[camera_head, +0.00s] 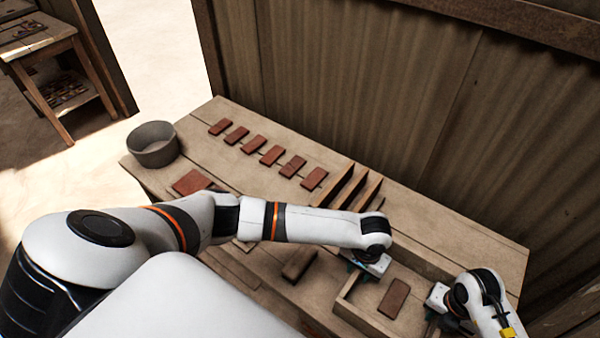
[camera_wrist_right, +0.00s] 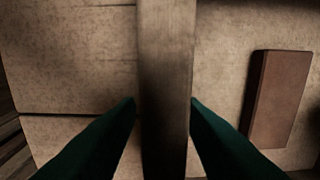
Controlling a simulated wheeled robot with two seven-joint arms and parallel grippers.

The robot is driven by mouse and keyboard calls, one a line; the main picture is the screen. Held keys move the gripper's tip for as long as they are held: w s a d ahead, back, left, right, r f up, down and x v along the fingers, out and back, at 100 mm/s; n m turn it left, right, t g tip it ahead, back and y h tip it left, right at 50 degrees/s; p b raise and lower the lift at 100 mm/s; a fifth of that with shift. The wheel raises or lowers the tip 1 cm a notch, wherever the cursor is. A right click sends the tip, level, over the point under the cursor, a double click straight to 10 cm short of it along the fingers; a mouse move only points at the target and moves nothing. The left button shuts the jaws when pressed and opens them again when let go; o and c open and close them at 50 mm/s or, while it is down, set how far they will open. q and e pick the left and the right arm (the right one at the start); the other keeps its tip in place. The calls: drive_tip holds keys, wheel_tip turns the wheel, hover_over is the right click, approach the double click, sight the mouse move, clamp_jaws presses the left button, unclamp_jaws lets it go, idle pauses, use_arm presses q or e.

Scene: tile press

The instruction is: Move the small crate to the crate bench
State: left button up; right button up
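The small crate (camera_head: 352,312) is a shallow, open wooden box on the near right part of the workbench, with one red-brown tile (camera_head: 394,298) inside. The crate's wall (camera_wrist_right: 165,60) and the tile (camera_wrist_right: 277,100) also show in the right wrist view. My left gripper (camera_head: 366,264) is at the crate's left wall; its fingertips are partly hidden. My right gripper (camera_head: 436,312) is at the opposite wall. In the right wrist view its green fingers (camera_wrist_right: 163,112) lie on both sides of the wall, and it looks shut on it.
The workbench (camera_head: 470,235) also holds a row of several tiles (camera_head: 271,155), upright wooden dividers (camera_head: 352,188), a grey round bowl (camera_head: 153,145) and a brown block (camera_head: 299,264). A corrugated wall (camera_head: 400,90) bounds the back. Another wooden bench (camera_head: 45,45) stands far left across open floor.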

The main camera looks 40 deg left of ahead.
use_arm(q)
drive_tip(key=shift+r, duration=0.1)
drive_tip(key=shift+r, duration=0.25)
use_arm(e)
drive_tip(key=shift+a, duration=0.1)
use_arm(q)
wheel_tip(320, 180, up, 11)
drive_tip(key=shift+r, duration=0.15)
use_arm(e)
drive_tip(key=shift+r, duration=0.25)
wheel_tip(320, 180, up, 12)
drive_tip(key=shift+f, duration=0.25)
drive_tip(key=shift+f, duration=0.1)
